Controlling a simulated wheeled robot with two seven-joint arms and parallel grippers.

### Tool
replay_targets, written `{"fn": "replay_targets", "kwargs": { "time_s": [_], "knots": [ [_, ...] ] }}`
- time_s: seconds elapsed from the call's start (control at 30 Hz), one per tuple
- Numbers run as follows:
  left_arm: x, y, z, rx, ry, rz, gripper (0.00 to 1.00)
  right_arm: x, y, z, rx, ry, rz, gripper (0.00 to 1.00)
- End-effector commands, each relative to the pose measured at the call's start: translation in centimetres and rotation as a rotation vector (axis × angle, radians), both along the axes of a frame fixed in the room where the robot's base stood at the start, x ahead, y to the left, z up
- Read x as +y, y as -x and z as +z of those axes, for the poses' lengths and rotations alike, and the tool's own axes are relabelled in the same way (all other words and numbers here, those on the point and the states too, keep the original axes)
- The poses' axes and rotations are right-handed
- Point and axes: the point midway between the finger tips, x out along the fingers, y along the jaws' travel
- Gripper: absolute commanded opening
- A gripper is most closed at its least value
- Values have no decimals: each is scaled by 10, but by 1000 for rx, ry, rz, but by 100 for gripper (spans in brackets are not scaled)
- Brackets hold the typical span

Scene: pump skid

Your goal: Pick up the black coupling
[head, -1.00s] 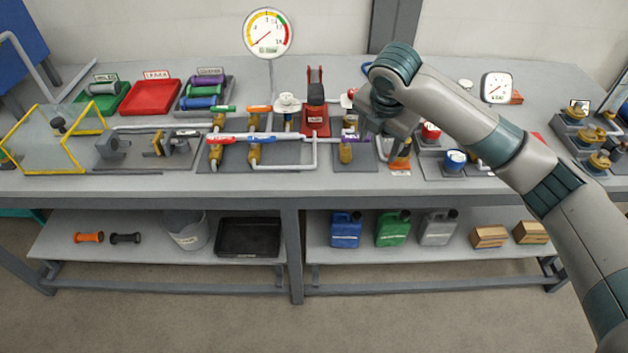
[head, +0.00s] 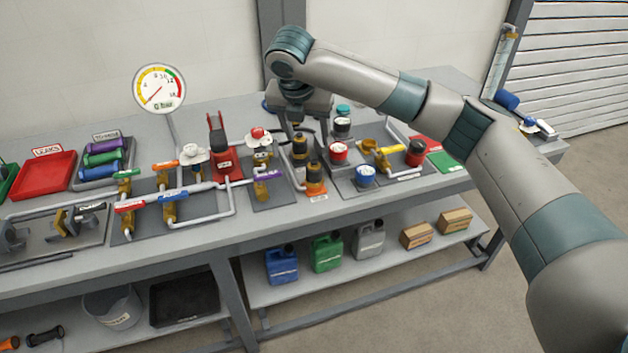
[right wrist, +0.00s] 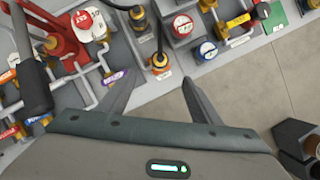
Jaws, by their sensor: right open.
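The rear black fitting (head: 300,147) is also in the right wrist view (right wrist: 138,17). I cannot tell which one is the black coupling. My right gripper (head: 303,128) is open and empty above and behind them; in the right wrist view its fingertips (right wrist: 160,82) lie apart, below the front fitting. My left gripper is not in view.
Red (head: 339,152) and blue (head: 365,177) gauges stand close on the right. A black spool-shaped piece (head: 45,337) lies on the lower shelf.

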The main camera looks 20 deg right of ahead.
Motion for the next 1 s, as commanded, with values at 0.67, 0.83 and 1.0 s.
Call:
{"fn": "replay_targets", "kwargs": {
  "time_s": [0.67, 0.83, 1.0],
  "knots": [
    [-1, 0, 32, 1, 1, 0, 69, -21, -34, -97, 2, -1, -1, 59],
    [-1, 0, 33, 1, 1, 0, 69, -23, -36, -103, 1, -1, -1, 59],
    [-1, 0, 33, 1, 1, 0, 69, -22, -36, -103, 0, -1, 0, 59]
  ]
}}
